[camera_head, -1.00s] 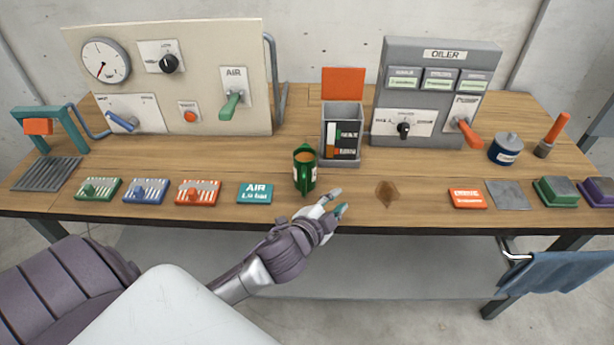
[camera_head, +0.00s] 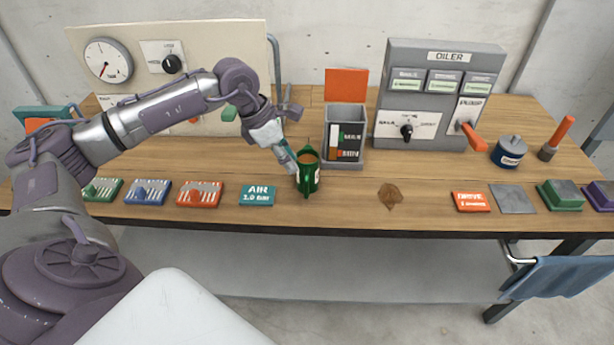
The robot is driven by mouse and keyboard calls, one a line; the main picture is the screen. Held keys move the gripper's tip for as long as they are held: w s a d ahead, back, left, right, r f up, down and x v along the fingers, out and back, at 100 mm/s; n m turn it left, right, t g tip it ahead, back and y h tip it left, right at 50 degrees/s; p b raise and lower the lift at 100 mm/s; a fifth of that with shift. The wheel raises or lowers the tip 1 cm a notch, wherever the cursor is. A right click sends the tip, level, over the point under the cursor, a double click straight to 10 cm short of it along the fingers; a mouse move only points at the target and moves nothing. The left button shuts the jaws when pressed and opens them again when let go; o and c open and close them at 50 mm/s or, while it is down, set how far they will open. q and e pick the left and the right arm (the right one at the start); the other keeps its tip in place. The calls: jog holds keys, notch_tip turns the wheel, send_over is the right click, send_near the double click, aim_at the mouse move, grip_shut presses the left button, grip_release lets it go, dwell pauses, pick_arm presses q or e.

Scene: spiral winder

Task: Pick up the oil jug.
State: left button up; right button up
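The oil jug is a small green vessel (camera_head: 309,178) with a brown top and a pale label. It stands upright on the wooden bench, in front of the grey card box. My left gripper (camera_head: 291,164) reaches down from the upper left, with its fingers at the jug's left upper side. The fingers overlap the jug's edge in this view, and I cannot tell whether they touch it or how far apart they are. My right gripper is not in view.
The grey box (camera_head: 344,160) stands close behind the jug. A teal AIR card (camera_head: 257,196) lies to its left, and a brown stain (camera_head: 390,195) marks the bench to its right. The oiler panel (camera_head: 432,60) stands at the back. The bench's front edge (camera_head: 340,233) is near.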

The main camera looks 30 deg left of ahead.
aim_at(306, 193)
pick_arm(q)
jog(key=x, duration=0.2)
jog(key=p+x, duration=0.1)
jog(key=x, duration=0.5)
jog(key=shift+a+f+p, duration=0.25)
jog(key=shift+a+p, duration=0.05)
jog(key=shift+p, duration=0.05)
jog(key=x, duration=0.1)
jog(key=p+x, duration=0.1)
jog(key=x, duration=0.1)
jog(key=p+x, duration=0.1)
jog(key=shift+a+f, duration=0.25)
jog(key=shift+f, duration=0.55)
grip_shut()
jog(key=shift+r, duration=0.1)
